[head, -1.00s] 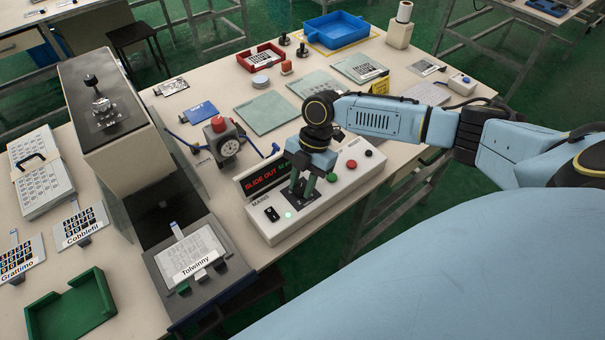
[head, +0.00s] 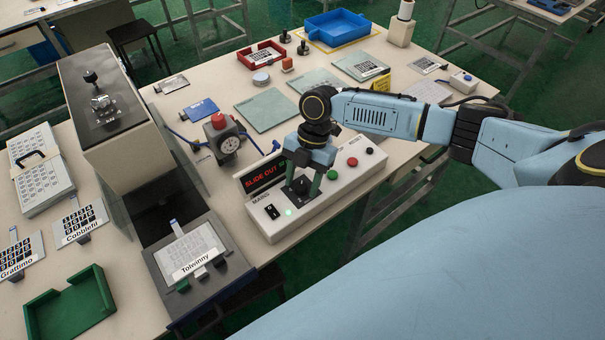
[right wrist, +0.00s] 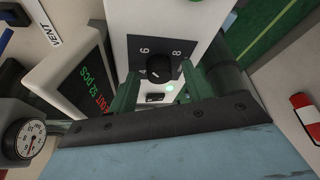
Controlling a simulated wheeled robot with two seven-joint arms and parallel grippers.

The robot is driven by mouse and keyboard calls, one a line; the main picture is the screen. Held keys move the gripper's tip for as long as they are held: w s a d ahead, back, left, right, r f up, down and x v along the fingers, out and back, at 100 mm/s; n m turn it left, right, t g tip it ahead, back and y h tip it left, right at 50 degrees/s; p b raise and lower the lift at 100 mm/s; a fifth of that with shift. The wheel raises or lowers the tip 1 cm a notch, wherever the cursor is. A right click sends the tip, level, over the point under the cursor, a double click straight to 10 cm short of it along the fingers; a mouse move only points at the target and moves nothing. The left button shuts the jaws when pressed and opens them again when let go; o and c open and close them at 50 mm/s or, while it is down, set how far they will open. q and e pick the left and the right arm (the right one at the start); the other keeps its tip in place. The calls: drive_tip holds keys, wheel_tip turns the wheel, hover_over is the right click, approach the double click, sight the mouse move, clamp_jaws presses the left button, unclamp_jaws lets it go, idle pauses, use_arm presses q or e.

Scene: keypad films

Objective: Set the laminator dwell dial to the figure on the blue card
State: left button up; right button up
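The dwell dial (right wrist: 160,68) is a black knob on a dark plate marked with figures; 4, 6 and 8 show in the right wrist view. It sits on the white control box (head: 345,188). My right gripper (head: 302,187) points down over this plate and hides the knob in the head view. In the right wrist view its green fingers (right wrist: 160,84) stand on both sides of the knob, with a small gap visible. The blue card (head: 199,109) lies flat on the table behind; its figure is too small to read. My left gripper is not in view.
A red-lit display (head: 264,177) stands at the box's back edge. Green (head: 333,174), white and red buttons lie to its right. A gauge with a red knob (head: 218,121) stands behind. The laminator (head: 110,110) and a green tray (head: 70,308) are at left.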

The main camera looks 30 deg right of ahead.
drive_tip(key=shift+r, duration=0.1)
drive_tip(key=v, duration=1.3)
